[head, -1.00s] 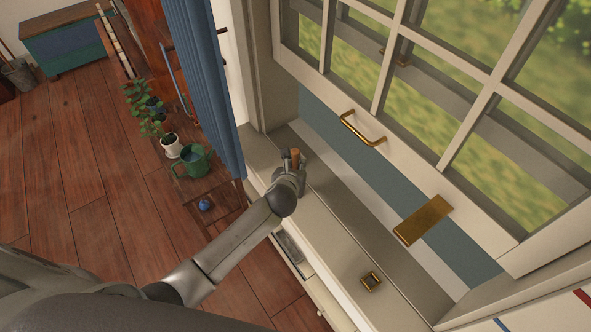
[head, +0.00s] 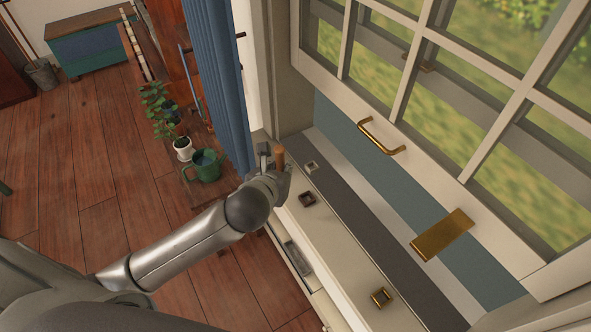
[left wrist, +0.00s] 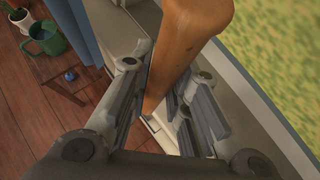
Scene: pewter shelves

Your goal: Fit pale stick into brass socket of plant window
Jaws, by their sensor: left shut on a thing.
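My left gripper (head: 273,162) is shut on an orange-brown wooden stick (head: 279,157), held upright above the left edge of the window sill. In the left wrist view the stick (left wrist: 190,45) rises between the fingers (left wrist: 160,95); its lower end is partly hidden by them. The brass socket (head: 382,297), a small square ring, sits on the front of the sill, down and right of my gripper and well apart from it. A dark square socket (head: 307,199) and a pale grey one (head: 311,166) are nearer my gripper. My right gripper is not in view.
The window sash (head: 450,185) with a brass handle (head: 381,136) and brass plate (head: 442,234) stands behind the sill. A blue curtain (head: 217,85) hangs left of my gripper.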

